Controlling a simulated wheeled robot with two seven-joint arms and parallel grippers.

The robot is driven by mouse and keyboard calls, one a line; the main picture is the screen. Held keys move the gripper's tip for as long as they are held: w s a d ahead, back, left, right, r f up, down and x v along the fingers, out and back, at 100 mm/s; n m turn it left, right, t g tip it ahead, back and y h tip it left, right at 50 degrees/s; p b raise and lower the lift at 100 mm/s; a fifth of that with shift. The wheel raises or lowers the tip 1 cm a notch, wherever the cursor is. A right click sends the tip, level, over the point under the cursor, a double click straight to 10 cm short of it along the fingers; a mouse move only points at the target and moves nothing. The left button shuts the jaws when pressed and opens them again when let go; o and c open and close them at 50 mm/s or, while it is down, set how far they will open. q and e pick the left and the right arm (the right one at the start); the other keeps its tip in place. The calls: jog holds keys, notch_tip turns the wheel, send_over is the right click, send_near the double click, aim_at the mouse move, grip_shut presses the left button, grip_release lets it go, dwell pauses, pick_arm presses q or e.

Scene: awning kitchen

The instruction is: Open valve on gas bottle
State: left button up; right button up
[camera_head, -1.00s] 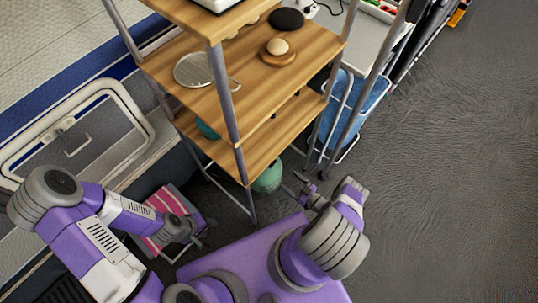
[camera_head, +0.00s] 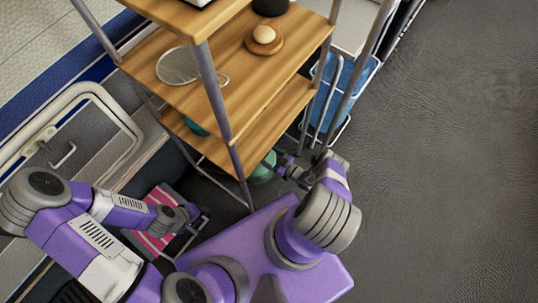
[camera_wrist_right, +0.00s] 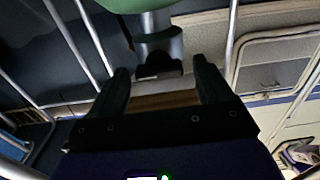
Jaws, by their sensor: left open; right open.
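The green gas bottle (camera_head: 262,173) stands on the floor beneath the wooden shelf rack, mostly hidden by the shelves. In the right wrist view its green body (camera_wrist_right: 150,4) shows at the top edge. The grey and black valve (camera_wrist_right: 160,45) juts from it, in line with the gap between my right fingers. My right gripper (camera_wrist_right: 161,74) is open, with one finger to each side of the valve in the picture; contact cannot be told. In the head view my right gripper (camera_head: 282,165) is close beside the bottle. My left gripper (camera_head: 196,218) is open and empty at the lower left.
The rack's wooden shelf (camera_head: 215,100) and its metal post (camera_head: 222,110) stand close to my right gripper. A pink striped item (camera_head: 160,215) lies below my left arm. A blue crate (camera_head: 342,90) is behind the rack. The floor (camera_head: 450,180) on the right is clear.

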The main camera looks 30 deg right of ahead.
jog(key=c, duration=1)
jog(key=shift+c, duration=0.2)
jog(key=shift+n, duration=0.4)
jog(key=shift+s+a+f+n, duration=0.1)
jog(key=shift+f+n, duration=0.05)
jog(key=shift+n, duration=4.15)
jog(key=shift+a+f+n, duration=0.1)
jog(key=shift+n, duration=4.2)
